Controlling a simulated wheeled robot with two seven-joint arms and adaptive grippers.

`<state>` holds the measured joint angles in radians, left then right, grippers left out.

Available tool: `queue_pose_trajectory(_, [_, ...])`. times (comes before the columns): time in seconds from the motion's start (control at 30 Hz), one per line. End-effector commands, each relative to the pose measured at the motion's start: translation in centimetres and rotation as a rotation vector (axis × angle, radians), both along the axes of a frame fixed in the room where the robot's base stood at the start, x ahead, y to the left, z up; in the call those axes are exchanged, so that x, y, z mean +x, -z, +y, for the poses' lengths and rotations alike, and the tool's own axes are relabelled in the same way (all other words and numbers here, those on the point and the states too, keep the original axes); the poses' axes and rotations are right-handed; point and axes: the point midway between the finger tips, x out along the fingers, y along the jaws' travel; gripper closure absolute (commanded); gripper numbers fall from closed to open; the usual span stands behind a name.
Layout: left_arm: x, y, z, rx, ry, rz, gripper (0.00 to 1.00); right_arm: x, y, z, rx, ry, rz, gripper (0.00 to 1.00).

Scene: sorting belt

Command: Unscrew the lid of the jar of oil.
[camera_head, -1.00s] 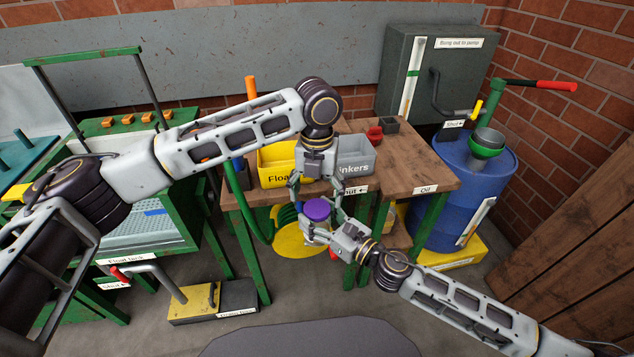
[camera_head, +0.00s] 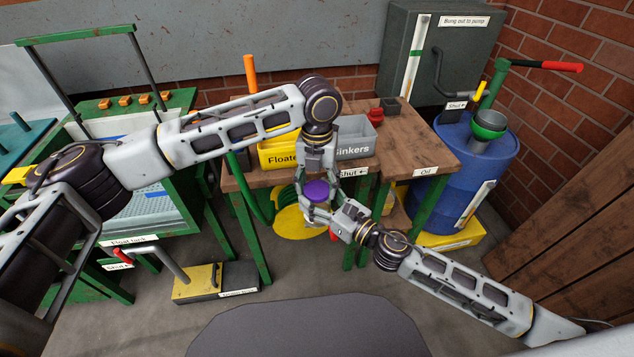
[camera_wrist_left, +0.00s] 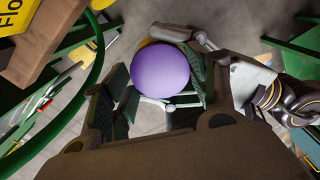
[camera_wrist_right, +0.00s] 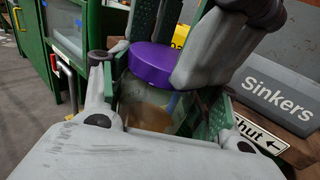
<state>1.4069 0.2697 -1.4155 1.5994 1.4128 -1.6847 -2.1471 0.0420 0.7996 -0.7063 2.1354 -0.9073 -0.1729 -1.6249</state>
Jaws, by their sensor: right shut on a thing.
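The jar of oil, clear with amber contents (camera_wrist_right: 150,117), has a round purple lid (camera_head: 316,190) on top. My right gripper (camera_wrist_right: 160,105) is shut on the jar's body from the lower right, holding it in the air in front of the table. My left gripper (camera_head: 317,183) points down from above, its fingers on either side of the lid. In the left wrist view, the purple lid (camera_wrist_left: 161,70) sits between the open fingers, with a gap not clearly visible on the right side. The lower jar is mostly hidden by the fingers.
A wooden table (camera_head: 410,148) behind holds a yellow Floaters bin (camera_head: 278,155) and a grey Sinkers bin (camera_head: 357,140). A blue drum (camera_head: 466,175) stands right; a green float tank (camera_head: 150,215) stands left. A yellow round plate (camera_head: 298,228) is below the grippers.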

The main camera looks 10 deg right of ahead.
Motion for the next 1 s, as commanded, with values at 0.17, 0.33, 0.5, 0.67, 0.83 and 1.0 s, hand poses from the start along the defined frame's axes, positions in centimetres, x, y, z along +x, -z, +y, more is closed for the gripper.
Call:
queue_pose_trajectory(0.17, [0.02,0.10,0.08,0.002,-0.001,0.000,0.71,0.04,-0.28,0.02,0.002,0.000,-0.004,1.00])
queue_pose_trajectory(0.33, [0.02,0.14,0.11,0.003,-0.001,0.001,0.72,0.05,-0.35,0.03,0.002,0.000,-0.006,1.00])
queue_pose_trajectory(0.5, [0.03,0.18,0.14,0.004,-0.002,0.001,0.37,0.05,-0.41,0.03,0.003,0.000,-0.007,1.00])
queue_pose_trajectory(0.67, [0.00,0.18,0.10,0.003,-0.001,0.001,0.23,0.06,-0.42,0.04,0.003,-0.001,-0.007,1.00])
queue_pose_trajectory(0.83, [0.00,0.12,0.07,0.003,-0.001,0.001,0.23,0.04,-0.33,0.03,0.002,0.000,-0.005,1.00])
queue_pose_trajectory(1.0, [0.00,-0.09,0.04,0.002,0.000,0.000,0.23,0.03,-0.27,0.03,0.002,0.000,-0.004,1.00])
